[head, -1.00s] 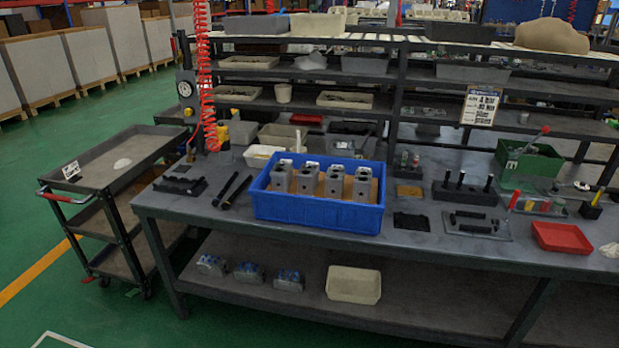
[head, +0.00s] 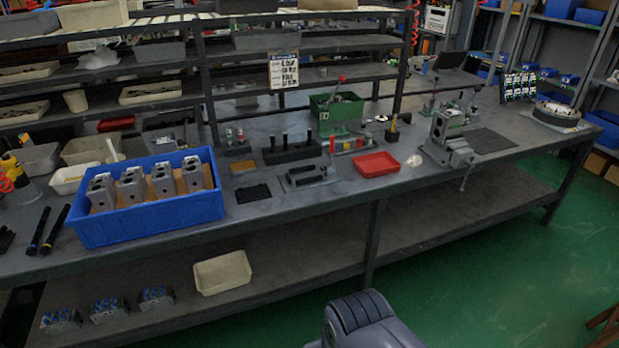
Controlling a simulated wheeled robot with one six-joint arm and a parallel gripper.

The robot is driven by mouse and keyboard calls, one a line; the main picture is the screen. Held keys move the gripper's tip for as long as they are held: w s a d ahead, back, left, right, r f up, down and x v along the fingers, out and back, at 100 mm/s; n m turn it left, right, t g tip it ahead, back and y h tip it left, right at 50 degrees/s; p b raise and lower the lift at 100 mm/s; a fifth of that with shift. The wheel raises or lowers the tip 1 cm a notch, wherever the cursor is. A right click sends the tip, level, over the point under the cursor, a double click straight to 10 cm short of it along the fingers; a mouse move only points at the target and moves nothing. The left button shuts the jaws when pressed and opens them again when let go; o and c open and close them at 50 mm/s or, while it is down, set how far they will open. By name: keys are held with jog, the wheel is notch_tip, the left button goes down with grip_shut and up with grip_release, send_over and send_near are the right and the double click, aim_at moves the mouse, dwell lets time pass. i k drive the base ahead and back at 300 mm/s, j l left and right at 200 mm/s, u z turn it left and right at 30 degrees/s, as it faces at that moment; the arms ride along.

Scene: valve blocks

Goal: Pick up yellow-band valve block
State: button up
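Several grey valve blocks (head: 132,186) stand upright in a row inside a blue crate (head: 150,222) at the left of the workbench, with brown dividers between them. Several more blocks (head: 108,310) with blue parts sit on the lower shelf under the bench, at the bottom left. I cannot make out a yellow band on any block at this size. The lower parts of the blocks in the crate are hidden by its front wall. My gripper is not in view; a rounded grey-blue part at the bottom edge looks like my own arm.
The workbench (head: 335,205) also holds a red tray (head: 376,164), a green box (head: 337,112), a black holder with upright pins (head: 291,152) and a vise-like fixture (head: 452,140). A beige bin (head: 222,272) sits on the lower shelf.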

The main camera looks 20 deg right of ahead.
aim_at(133, 184)
jog(key=i+j, duration=0.7)
jog(key=i, duration=0.25)
jog(key=i+j, duration=0.35)
jog(key=i+j+u, duration=0.05)
jog(key=i, duration=0.05)
